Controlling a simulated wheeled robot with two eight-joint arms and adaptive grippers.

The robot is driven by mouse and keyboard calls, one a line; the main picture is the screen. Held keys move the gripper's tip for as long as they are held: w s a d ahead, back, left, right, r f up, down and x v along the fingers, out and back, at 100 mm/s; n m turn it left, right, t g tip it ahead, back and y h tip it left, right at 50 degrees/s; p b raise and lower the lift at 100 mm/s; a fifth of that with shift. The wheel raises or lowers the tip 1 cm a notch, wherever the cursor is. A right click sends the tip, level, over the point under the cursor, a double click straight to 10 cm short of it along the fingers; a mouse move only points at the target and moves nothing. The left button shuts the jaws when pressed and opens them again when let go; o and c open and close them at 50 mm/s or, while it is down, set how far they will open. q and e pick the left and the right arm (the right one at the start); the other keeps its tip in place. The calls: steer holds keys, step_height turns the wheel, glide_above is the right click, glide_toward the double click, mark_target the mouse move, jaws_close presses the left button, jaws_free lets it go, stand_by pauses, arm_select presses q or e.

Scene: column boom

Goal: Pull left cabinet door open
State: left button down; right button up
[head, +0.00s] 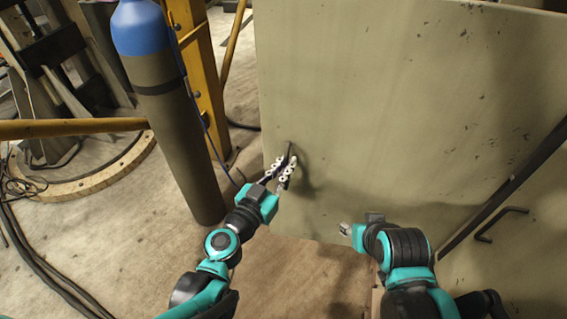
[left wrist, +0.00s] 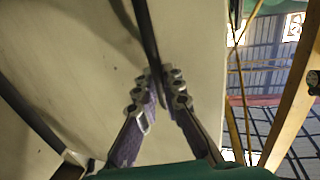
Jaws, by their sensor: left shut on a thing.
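The beige, worn cabinet door (head: 400,110) fills the upper right of the head view. Its thin dark handle (head: 291,148) stands near the panel's left edge. My left gripper (head: 287,168) is shut on this handle, with its fingers on either side of it. The left wrist view shows the dark handle (left wrist: 148,30) running down between the fingertips (left wrist: 160,88), with the pale panel (left wrist: 75,70) behind. My right gripper (head: 346,229) is low in front of the panel, apart from the handle; its fingers are too small and hidden to read.
A blue-topped gas cylinder (head: 170,110) stands left of the door, close to my left arm. A dark strip and another handle (head: 500,222) are at the right. Cables (head: 40,262) lie on the floor.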

arm_select(q)
steer(key=c, duration=1.6)
jaws_free()
steer(key=shift+r, duration=0.15)
glide_toward(296, 123)
steer(key=shift+x, duration=2.7)
